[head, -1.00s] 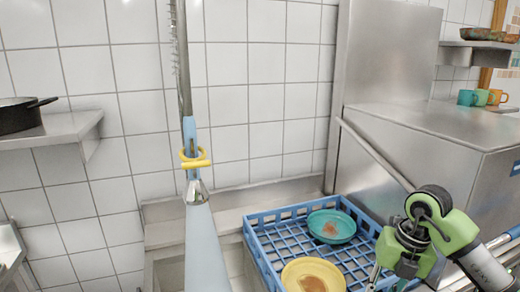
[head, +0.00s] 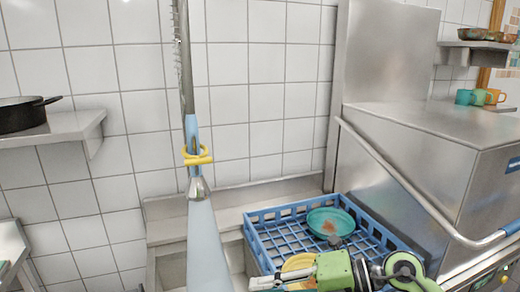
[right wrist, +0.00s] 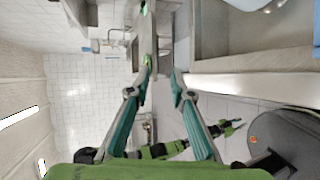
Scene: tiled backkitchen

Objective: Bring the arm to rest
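My right gripper (head: 262,283) comes in from the lower right in the head view. It points left, over the front part of the blue dish rack (head: 262,245), and hides part of a yellow plate (head: 299,262). In the right wrist view the two fingers of my right gripper (right wrist: 163,72) stand apart with nothing between them. A green and black arm of mine shows beyond the fingers there, with what looks like my left gripper (right wrist: 232,127) at its end, too small to read. The left gripper is not seen in the head view.
A teal plate (head: 331,222) with a brown stain lies in the rack. The steel dishwasher (head: 430,150) with its bar handle stands to the right. A spray hose (head: 201,235) hangs in front. A black pan (head: 20,115) sits on the left shelf.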

